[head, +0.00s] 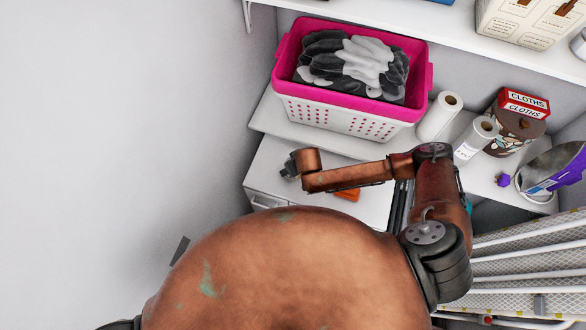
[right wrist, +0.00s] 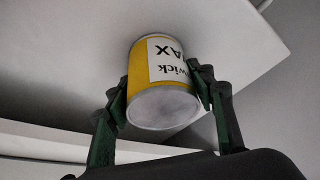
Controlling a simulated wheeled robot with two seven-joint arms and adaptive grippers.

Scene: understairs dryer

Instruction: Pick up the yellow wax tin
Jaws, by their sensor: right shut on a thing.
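The yellow wax tin (right wrist: 150,68) shows in the right wrist view, a short cylinder with a white label whose lettering is upside down in the picture and a grey metal end. My right gripper (right wrist: 162,92) is shut on it, with one green-and-black finger against each side. A pale flat surface (right wrist: 215,45) lies behind the tin; I cannot tell whether they touch. In the head view my right arm reaches leftward over the white cabinet top, and the tin cannot be made out there. My left gripper is not in view.
A pink-and-white basket (head: 345,115) of dark and grey cloth stands on the white ledge (head: 272,112). Paper rolls (head: 440,115), a cloths box (head: 518,120) and a purple-labelled container (head: 552,170) stand right. An orange item (head: 347,195) lies beneath my arm. A shelf (head: 390,12) runs above.

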